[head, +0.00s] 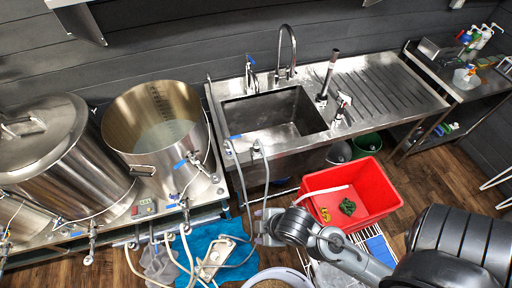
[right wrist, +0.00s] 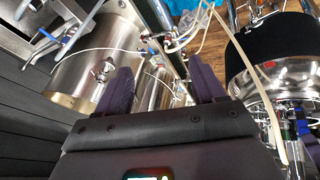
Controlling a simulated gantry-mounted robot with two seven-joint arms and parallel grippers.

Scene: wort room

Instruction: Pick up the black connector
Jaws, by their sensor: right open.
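I cannot make out a black connector for certain in either view. My right gripper (right wrist: 162,85) is open in the right wrist view, with its two dark fingers wide apart and nothing held between them. Steel vessels, valves and pale hoses show beyond the fingers. In the head view my right arm reaches in from the lower right, and its end is near the hoses (head: 243,170) below the front of the sink. The fingertips are hard to see there. My left gripper is in neither view.
An open steel kettle (head: 130,110) and a lidded one (head: 60,150) stand at left, with valves and hoses along their front. A steel sink (head: 270,108) is at the back. A red bin (head: 377,190) sits on the wooden floor beside my arm. A blue mat (head: 205,240) lies below.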

